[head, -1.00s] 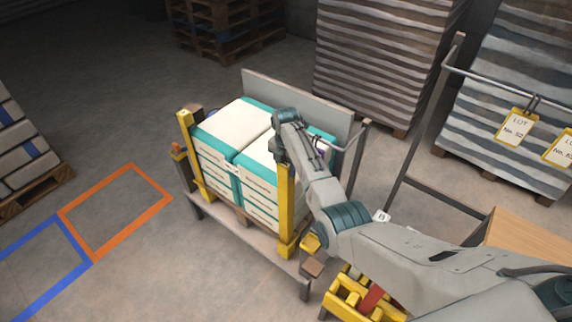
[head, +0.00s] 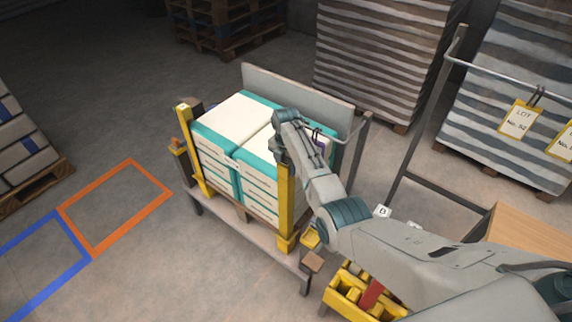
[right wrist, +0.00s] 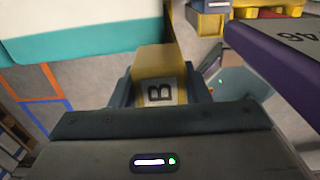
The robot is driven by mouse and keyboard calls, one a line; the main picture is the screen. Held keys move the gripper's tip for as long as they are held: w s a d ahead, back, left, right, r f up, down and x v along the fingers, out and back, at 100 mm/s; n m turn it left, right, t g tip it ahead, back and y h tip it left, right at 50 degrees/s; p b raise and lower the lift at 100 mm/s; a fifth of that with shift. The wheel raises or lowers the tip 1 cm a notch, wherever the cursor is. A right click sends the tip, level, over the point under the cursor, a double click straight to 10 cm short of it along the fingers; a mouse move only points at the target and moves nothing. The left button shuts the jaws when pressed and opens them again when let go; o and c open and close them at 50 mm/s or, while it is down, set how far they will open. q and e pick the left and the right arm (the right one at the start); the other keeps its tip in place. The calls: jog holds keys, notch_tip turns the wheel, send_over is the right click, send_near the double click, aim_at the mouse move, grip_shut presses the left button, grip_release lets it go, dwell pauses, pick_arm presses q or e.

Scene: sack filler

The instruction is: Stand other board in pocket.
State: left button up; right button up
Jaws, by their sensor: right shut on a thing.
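A yellow board (head: 286,200) stands upright at the right front corner of the stack of white and teal sacks. Another yellow board (head: 190,150) stands upright at the stack's left corner. My left gripper is not in view.
A grey panel (head: 300,92) stands behind the sacks. A yellow rack (head: 345,290) is at the lower front, beside a wooden box (head: 525,235). A purple labelled thing (right wrist: 285,60) is close to the right gripper.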

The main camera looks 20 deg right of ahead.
jog(key=shift+f, duration=0.45)
jog(key=o, duration=1.5)
notch_tip(320, 180, up, 9)
jog(key=b, duration=0.3)
jog(key=shift+r, duration=0.9)
jog(key=shift+f, duration=0.1)
